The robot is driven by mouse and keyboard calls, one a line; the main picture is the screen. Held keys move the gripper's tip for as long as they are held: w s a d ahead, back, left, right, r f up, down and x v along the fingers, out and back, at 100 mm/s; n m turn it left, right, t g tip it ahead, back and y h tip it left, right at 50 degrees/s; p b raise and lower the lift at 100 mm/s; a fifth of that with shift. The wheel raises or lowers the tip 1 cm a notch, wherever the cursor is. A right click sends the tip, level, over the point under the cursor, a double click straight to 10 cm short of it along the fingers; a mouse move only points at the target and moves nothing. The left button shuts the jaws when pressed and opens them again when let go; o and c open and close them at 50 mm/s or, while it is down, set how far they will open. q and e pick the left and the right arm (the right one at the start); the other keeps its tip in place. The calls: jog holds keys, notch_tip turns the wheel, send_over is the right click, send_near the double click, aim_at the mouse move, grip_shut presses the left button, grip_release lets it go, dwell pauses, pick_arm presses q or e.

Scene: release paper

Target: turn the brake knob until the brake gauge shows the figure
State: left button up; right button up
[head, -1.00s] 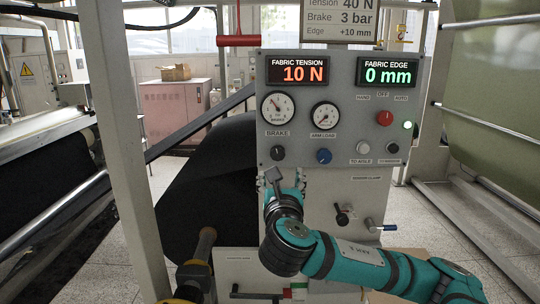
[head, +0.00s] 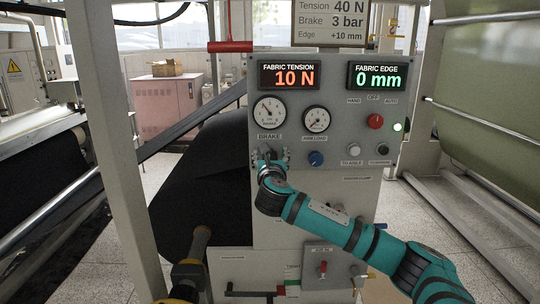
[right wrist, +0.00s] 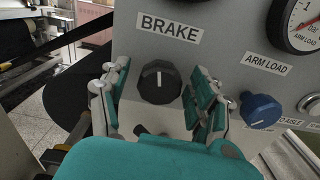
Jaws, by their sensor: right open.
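The black brake knob (right wrist: 159,82) sits under the BRAKE label on the grey panel, its white mark pointing roughly up in the right wrist view. My right gripper (right wrist: 158,88) is open, one finger on each side of the knob with a small gap on both sides. In the head view my right gripper (head: 270,157) hides most of the knob. The round white brake gauge (head: 269,111) is above it; its needle points to the upper left, its figures too small to read. A sign (head: 337,20) reads Brake 3 bar. My left gripper is not in view.
A blue knob (right wrist: 260,110) under ARM LOAD is close to the right finger. The arm load gauge (head: 316,119), a red selector knob (head: 375,121) and several other controls are on the panel. A black fabric roll (head: 205,190) lies left of the panel.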

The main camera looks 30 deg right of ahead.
jog(key=c, duration=1.2)
jog(key=m, duration=0.4)
jog(key=shift+m, duration=2.1)
jog(key=o, duration=1.2)
